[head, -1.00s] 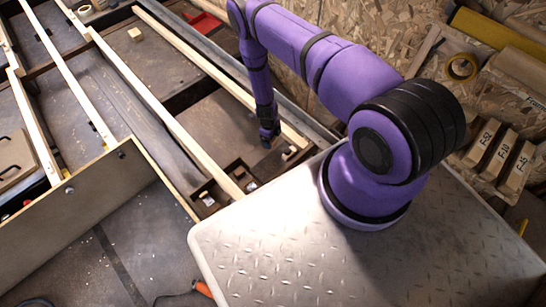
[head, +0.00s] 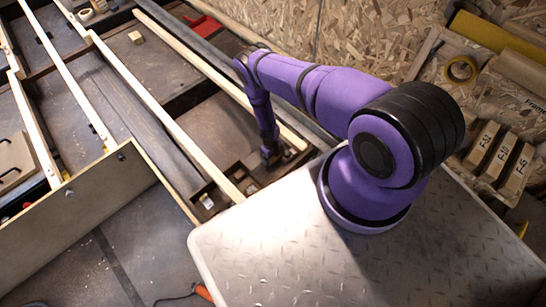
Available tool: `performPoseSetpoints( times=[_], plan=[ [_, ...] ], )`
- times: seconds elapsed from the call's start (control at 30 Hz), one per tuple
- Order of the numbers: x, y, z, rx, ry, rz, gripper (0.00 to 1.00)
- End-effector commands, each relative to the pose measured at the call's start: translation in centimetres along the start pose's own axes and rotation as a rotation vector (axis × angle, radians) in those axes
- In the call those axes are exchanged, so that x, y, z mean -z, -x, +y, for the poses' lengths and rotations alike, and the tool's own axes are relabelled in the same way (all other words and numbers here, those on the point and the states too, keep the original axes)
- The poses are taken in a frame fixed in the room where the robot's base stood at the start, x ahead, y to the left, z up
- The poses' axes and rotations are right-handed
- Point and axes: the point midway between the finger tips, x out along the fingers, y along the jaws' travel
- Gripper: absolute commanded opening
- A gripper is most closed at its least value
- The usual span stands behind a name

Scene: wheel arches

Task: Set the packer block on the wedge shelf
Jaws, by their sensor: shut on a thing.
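My gripper (head: 268,156) is small and dark at the end of my purple arm. It points down, low among the dark bins beside the pale wooden rail, just beyond the corner of the metal plate. It is shut on the packer block, which is too small and too covered by the fingers to make out. I cannot tell whether the block touches anything below. The wedge shelf cannot be told apart from the dark compartments around the gripper.
A loose wooden block (head: 136,37) lies far off at the upper left. Pale rails (head: 185,135) run between dark trays. A diamond-patterned metal plate (head: 270,250) fills the front. Labelled wooden blocks (head: 500,155) and a yellow tape roll (head: 461,69) lie at the right.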

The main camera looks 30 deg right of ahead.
Motion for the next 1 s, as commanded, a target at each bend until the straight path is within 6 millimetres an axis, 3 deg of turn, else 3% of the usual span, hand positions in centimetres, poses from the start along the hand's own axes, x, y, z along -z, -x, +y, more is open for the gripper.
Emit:
performPoseSetpoints(
  times=[0.5,0.53,0.57,0.83,1.0],
  plan=[
    [-0.1,-1.2,0.0,0.000,0.002,0.000,0.62],
    [-0.1,-1.2,0.0,0.000,0.002,0.000,0.92],
    [-0.1,-1.2,0.0,0.000,0.001,0.000,0.99],
    [-0.2,-1.1,0.0,0.000,0.001,0.000,1.00],
    [-0.2,0.2,0.0,0.000,0.000,-0.001,1.00]
  ],
)
